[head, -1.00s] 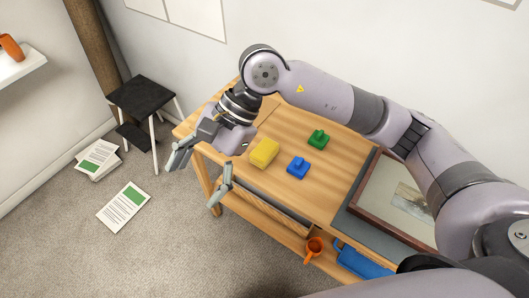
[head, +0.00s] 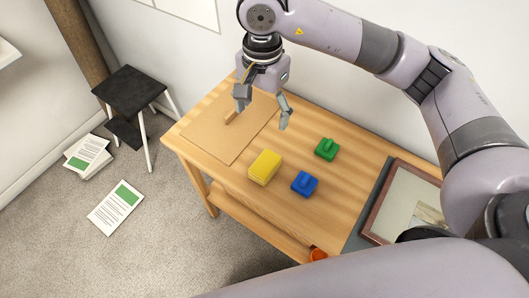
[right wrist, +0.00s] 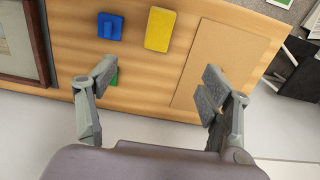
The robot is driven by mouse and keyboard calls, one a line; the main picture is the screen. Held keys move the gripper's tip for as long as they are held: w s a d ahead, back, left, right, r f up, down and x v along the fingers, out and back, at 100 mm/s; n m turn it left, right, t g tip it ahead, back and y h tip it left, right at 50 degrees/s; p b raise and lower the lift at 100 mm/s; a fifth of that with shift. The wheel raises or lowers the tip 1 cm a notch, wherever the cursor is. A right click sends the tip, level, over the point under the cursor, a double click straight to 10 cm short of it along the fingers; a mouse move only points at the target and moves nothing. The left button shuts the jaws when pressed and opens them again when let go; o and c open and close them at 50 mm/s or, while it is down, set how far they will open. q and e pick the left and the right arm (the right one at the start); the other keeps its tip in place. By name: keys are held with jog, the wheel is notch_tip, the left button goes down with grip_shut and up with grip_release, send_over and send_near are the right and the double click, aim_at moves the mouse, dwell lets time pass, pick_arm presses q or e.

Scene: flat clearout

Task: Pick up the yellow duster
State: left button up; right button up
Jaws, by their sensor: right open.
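The yellow duster (head: 264,166) is a block lying on the wooden table, left of a blue duster (head: 304,184) and a green duster (head: 326,149). It also shows in the right wrist view (right wrist: 160,29), near the table's far edge there. My right gripper (head: 262,112) is open and empty above the back of the table, behind the yellow duster and apart from it. In the right wrist view its fingers (right wrist: 152,88) are spread wide, and the left finger partly hides the green duster (right wrist: 113,77). My left gripper is not in view.
A brown board (head: 215,137) lies on the table's left part. A framed picture (head: 403,203) lies on a grey mat at the right. An orange mug (head: 318,254) is on the lower shelf. A black stool (head: 129,88) and papers (head: 115,208) are at the left.

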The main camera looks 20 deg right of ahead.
jog(key=f+b, duration=0.1)
jog(key=f, duration=0.1)
pick_arm(q)
jog(key=s+f+b, duration=0.4)
jog(key=f+b, duration=0.1)
jog(key=f, duration=0.2)
pick_arm(e)
send_over(265, 163)
notch_tip(265, 163, down, 5)
jog(key=f, duration=0.3)
jog(key=f+p, duration=0.1)
jog(key=f, duration=0.3)
jog(key=f+p, duration=0.1)
jog(key=f, duration=0.3)
jog(key=shift+s+a+f, duration=0.1)
jog(key=shift+a+f, duration=0.05)
jog(key=shift+a, duration=0.1)
jog(key=shift+f, duration=0.25)
jog(key=f, duration=0.1)
jog(key=f+p, duration=0.1)
jog(key=f, duration=0.1)
jog(key=f+p, duration=0.1)
jog(key=shift+d+f, duration=0.3)
jog(key=shift+f, duration=0.35)
pick_arm(q)
jog(key=r, duration=0.1)
jog(key=w+r, duration=0.2)
jog(key=r, duration=0.1)
jog(key=shift+a, duration=0.15)
